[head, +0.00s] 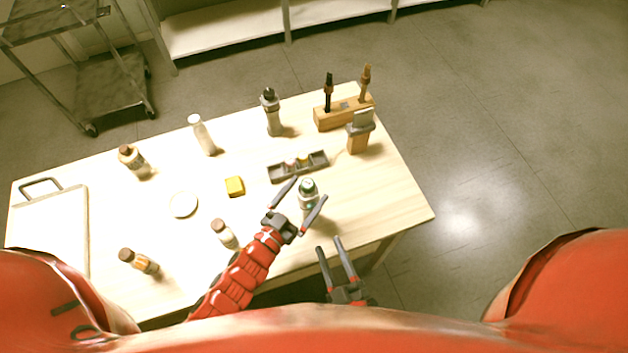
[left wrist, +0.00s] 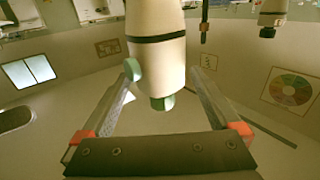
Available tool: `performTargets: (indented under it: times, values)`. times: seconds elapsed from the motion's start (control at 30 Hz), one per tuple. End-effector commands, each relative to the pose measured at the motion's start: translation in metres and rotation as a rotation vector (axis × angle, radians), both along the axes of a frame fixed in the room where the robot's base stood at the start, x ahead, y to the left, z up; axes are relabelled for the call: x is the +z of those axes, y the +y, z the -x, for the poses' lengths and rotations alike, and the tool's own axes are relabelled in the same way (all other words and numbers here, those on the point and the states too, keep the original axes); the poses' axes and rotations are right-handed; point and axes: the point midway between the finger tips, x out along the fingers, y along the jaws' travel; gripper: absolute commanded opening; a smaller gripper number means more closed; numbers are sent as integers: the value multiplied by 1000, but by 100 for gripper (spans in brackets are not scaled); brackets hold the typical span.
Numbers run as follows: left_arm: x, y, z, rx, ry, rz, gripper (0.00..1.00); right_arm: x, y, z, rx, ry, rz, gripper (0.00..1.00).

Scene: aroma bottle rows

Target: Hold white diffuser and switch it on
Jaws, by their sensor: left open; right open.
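The white diffuser (head: 308,197) stands near the front right of the table, with a green top. In the left wrist view, the white diffuser (left wrist: 157,65) shows a dark band, a round green button on its side and a green tip. My left gripper (head: 310,189) is open, with one finger on each side of the diffuser; a gap shows between the fingers and its body in the left wrist view. I cannot tell whether either finger touches it. My right gripper (head: 330,244) is open and empty, low in front of the table's near edge.
On the table (head: 390,205) are a grey tray (head: 285,174), yellow block (head: 235,187), white dish (head: 183,204), grey bottle (head: 272,115), white bottle (head: 201,134), wooden holder (head: 330,120) and brown-capped bottles (head: 139,262). A white board (head: 45,225) lies left. The right corner is clear.

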Motion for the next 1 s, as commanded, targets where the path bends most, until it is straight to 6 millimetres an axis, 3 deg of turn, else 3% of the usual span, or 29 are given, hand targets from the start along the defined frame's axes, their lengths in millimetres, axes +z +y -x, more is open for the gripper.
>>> performTargets:
  times: [0.2,0.63,1.0]
  values:
    - [0,-19,-26,-1,-1,1,97,0,0,0,0,0,0,50]
    - [0,-25,-33,0,0,0,97,0,0,0,0,0,0,50]
    - [0,-24,-33,0,1,-1,30,0,0,0,0,0,0,50]
